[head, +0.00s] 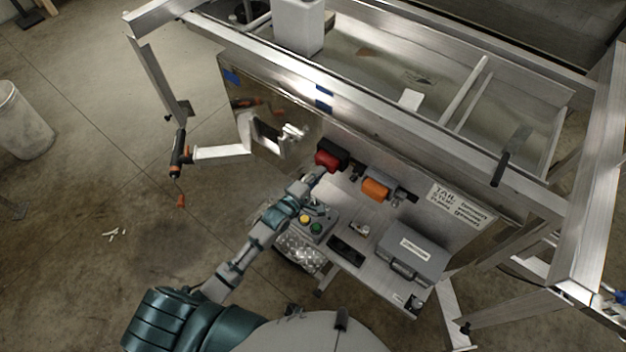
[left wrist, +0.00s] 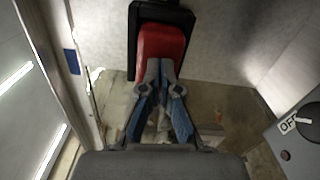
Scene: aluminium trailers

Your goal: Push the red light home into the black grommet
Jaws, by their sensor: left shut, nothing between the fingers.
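The red light (head: 325,160) sits at the black grommet (head: 336,148) on the upright metal panel, left of the orange light. In the left wrist view the red light (left wrist: 161,42) stands out from the black grommet (left wrist: 134,40), which frames it at the top and sides. How deep it is seated I cannot tell. My left gripper (head: 318,171) is at the near face of the red light. In the left wrist view its fingertips (left wrist: 160,66) are together, overlapping the lower end of the light, with nothing held between them. My right gripper is not in view.
An orange light (head: 376,188) is on the panel to the right. A metal bracket (head: 270,138) juts out at left.

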